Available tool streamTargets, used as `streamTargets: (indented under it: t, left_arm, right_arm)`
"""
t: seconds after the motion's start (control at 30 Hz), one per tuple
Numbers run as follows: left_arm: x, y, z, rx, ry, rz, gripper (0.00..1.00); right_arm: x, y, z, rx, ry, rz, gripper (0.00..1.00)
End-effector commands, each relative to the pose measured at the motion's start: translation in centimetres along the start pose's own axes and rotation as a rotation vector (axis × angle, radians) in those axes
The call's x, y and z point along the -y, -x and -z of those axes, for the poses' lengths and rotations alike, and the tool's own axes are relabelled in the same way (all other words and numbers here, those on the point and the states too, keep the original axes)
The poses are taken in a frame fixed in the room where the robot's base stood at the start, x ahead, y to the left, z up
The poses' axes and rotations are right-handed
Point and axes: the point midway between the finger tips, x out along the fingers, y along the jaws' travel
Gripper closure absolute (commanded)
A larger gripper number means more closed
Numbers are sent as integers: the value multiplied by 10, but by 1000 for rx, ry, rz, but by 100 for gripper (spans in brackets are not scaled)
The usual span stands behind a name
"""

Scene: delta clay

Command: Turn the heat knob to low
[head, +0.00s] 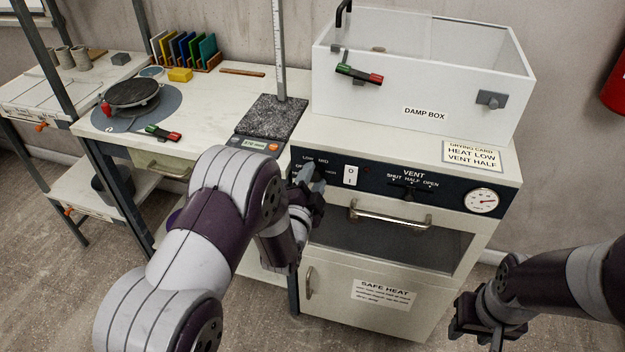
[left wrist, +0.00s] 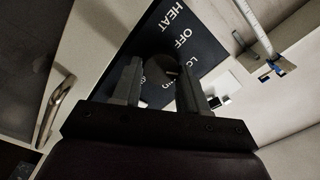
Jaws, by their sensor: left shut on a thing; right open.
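The dark round heat knob (left wrist: 162,72) sits on the dark control panel (left wrist: 205,42) beside the printed words HEAT, OFF and a partly covered LO. My left gripper (left wrist: 161,84) is shut on it, one finger on each side. A small light mark shows on the knob's face; which word it points to I cannot tell. In the head view my left gripper (head: 316,187) is at the left end of the panel (head: 448,190) and hides the knob. LOW and MID are readable above it. My right gripper (head: 476,325) is open and empty, low at the right, apart from the cabinet.
The panel also has a white rocker switch (head: 350,176), a vent control (head: 408,190) and a gauge (head: 482,201). An oven handle (head: 390,217) sticks out below. The damp box (head: 430,85) stands on top, near a card (head: 472,156) reading HEAT LOW, VENT HALF.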

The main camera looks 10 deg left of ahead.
Motion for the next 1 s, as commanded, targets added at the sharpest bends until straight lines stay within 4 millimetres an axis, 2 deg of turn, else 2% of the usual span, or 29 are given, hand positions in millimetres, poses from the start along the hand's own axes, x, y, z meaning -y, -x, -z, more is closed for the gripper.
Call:
streamTargets:
  t: [0.03, 0.07, 0.1, 0.13, 0.47, 0.57, 0.8, 1.0]
  left_arm:
    - [-1, 0, -1, 2, 0, -3, 88]
    - [-1, 0, -1, 2, 0, -3, 51]
    - [-1, 0, -1, 2, 0, -3, 38]
    - [-1, 0, -1, 2, 0, -3, 33]
    - [0, 5, 0, 1, 1, -2, 33]
    - [0, 22, 0, 1, 1, -2, 33]
    - [-1, 87, 0, 0, 0, -3, 33]
    - [-1, 121, -1, 2, 0, -2, 33]
  right_arm:
    - [0, 0, 0, 0, 0, 0, 57]
    - [0, 0, 0, 0, 0, 0, 57]
    - [0, 0, 0, 0, 0, 0, 57]
    - [0, 0, 0, 0, 0, 0, 57]
    - [0, 0, 0, 0, 0, 0, 57]
    - [0, 0, 0, 0, 0, 0, 57]
    - [0, 1, 0, 0, 0, 0, 57]
    - [0, 0, 0, 0, 0, 0, 57]
